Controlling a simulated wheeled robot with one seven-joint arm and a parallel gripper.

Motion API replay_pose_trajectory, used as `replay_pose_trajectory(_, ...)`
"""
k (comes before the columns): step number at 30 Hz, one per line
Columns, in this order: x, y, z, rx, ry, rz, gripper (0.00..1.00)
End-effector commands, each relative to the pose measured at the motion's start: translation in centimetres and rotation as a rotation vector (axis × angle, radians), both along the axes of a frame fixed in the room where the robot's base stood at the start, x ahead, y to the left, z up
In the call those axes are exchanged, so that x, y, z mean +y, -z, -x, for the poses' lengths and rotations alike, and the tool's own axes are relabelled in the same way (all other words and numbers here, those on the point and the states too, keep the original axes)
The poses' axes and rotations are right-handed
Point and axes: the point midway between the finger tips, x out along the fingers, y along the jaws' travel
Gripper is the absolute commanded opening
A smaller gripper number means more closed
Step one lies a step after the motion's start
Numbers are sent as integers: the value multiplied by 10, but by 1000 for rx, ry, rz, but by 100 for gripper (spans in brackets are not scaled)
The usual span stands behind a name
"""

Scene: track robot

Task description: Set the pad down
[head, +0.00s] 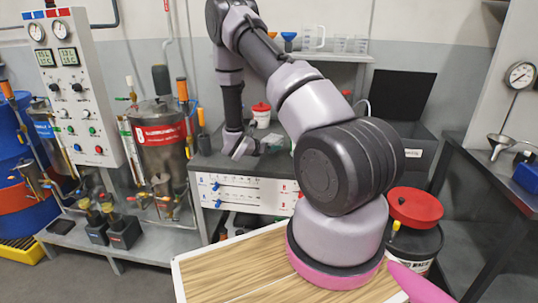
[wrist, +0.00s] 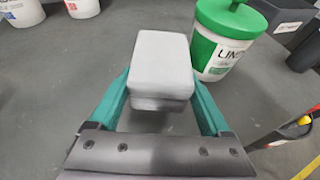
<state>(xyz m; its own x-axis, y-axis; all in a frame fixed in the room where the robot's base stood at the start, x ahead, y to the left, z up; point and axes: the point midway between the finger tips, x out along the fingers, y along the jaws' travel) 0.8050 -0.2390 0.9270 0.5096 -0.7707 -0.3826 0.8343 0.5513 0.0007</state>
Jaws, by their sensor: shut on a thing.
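The pad (wrist: 162,60) is a pale grey block. In the wrist view it sits between the two teal fingers of my gripper (wrist: 162,88), which is shut on it. A dark grey surface lies beyond the pad. I cannot tell whether the pad touches that surface or hangs above it. In the head view my gripper (head: 262,149) is small and far off, over the grey bench (head: 250,170). The pad cannot be made out clearly there.
A white tub with a green lid (wrist: 228,38) stands close to the right of the pad. Two white tubs (wrist: 22,10) are at the top left, and dark boxes (wrist: 285,14) at the top right. Bare surface lies left of the pad.

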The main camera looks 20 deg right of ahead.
Motion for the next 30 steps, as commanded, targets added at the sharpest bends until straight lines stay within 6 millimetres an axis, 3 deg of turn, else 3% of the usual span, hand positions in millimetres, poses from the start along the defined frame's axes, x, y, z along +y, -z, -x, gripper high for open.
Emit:
replay_pose_trajectory(7, 0, 35, 1, 2, 1, 0, 21)
replay_pose_trajectory(19, 0, 42, 0, 0, 0, 0, 21)
replay_pose_trajectory(20, 0, 42, 0, 0, 0, 0, 89)
replay_pose_trajectory(21, 0, 41, 0, -1, 0, -1, 100)
replay_pose_trajectory(30, 0, 37, 0, -2, 1, -1, 100)
